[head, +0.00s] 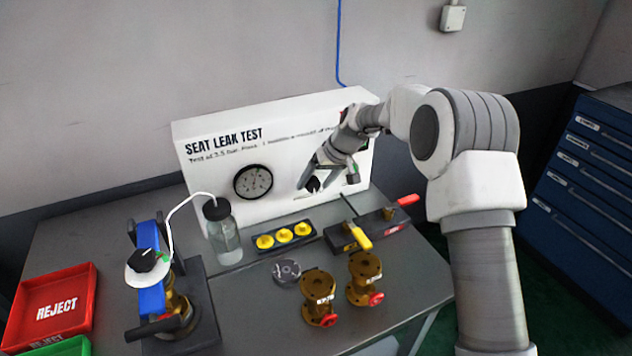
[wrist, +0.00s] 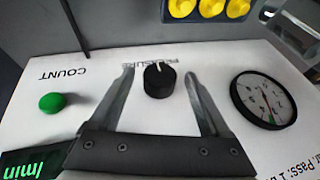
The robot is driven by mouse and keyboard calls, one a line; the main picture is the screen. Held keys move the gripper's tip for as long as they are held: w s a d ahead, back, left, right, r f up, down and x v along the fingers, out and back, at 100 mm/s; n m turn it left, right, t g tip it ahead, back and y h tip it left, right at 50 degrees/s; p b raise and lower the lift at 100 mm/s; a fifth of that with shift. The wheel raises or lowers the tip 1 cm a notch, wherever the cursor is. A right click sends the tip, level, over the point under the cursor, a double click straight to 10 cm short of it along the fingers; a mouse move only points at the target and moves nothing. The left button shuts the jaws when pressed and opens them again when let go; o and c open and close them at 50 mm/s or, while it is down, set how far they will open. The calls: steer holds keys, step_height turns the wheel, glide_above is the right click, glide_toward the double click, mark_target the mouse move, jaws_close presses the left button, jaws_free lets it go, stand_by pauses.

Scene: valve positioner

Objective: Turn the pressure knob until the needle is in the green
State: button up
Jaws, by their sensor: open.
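The black pressure knob (wrist: 160,79) is on the white test panel (wrist: 215,60), with a light pointer mark on its rim. My gripper (wrist: 159,75) is open, with one finger on each side of the knob and a visible gap on both sides. In the head view the knob (head: 313,184) is dark and partly covered by my gripper (head: 322,176). The round gauge (wrist: 262,101) has a black rim and a white face with a thin needle; it also shows in the head view (head: 253,181).
A green COUNT button (wrist: 51,102) and a green-lit display (wrist: 35,160) are on the panel. A red REJECT bin (head: 85,282) is at left.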

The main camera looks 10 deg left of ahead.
steer(key=p+v, duration=0.1)
steer(key=v, duration=1.6)
steer(key=shift+d, duration=0.15)
steer(key=shift+r, duration=0.15)
steer(key=s+d+r+m+t+h+p, duration=0.1)
steer(key=s+d+r+m+h, duration=0.1)
steer(key=s+d+r, duration=0.6)
steer(key=s+d+r+m+t+h+p, duration=0.1)
steer(key=s+d+r+p, duration=0.15)
steer(key=s+d, duration=0.45)
steer(key=s+d+m+t+h, duration=0.1)
steer(key=s+d+m, duration=0.1)
steer(key=s, duration=0.7)
steer(key=s+d+f+m+h+p, duration=0.1)
steer(key=s+d, duration=0.3)
steer(key=s, duration=0.6)
steer(key=shift+s+d+f+m+t, duration=0.25)
steer(key=shift+d+f+m+t, duration=0.05)
steer(key=shift+d+m+t, duration=0.1)
